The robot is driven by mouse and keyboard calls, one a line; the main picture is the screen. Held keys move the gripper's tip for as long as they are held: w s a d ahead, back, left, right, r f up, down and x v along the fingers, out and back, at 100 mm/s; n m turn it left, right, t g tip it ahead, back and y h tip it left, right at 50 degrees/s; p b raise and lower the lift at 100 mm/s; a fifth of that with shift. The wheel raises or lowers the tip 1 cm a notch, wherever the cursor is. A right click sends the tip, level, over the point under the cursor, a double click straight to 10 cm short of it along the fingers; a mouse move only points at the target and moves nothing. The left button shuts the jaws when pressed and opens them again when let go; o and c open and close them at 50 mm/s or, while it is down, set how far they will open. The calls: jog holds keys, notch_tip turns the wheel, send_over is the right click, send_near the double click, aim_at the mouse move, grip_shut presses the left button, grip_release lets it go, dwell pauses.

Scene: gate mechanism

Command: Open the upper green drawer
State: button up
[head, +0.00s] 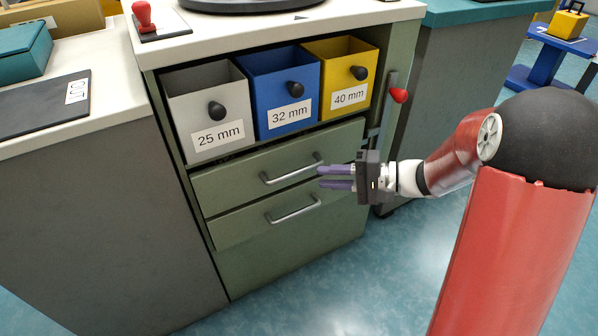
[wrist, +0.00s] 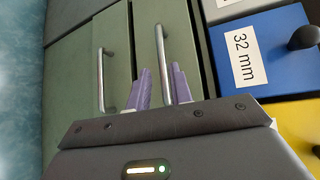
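The upper green drawer (head: 232,181) is in the cabinet, just below the row of bins. Its front looks shut or nearly so, with a thin dark gap along its top edge. Its metal bar handle (head: 291,170) also shows in the wrist view (wrist: 161,52). My gripper (head: 320,176) is at the right end of this handle, its two purple fingers apart. In the wrist view the handle bar runs between the fingers (wrist: 159,70). I cannot tell whether either finger touches it. Nothing is gripped.
The lower green drawer (head: 235,228) has a similar handle (head: 293,209). Grey (head: 205,112), blue (head: 280,92) and yellow (head: 342,75) bins with black knobs stand above. A red-knobbed lever (head: 398,95) is on the cabinet's right side. The floor in front is clear.

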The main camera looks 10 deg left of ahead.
aim_at(299, 170)
jog(key=shift+m+t, duration=0.3)
jog(key=x, duration=0.2)
jog(key=w+x, duration=0.1)
jog(key=x, duration=0.5)
jog(key=shift+w+d+f, duration=0.1)
jog(key=shift+w+d, duration=0.05)
jog(key=shift+w, duration=0.1)
grip_shut()
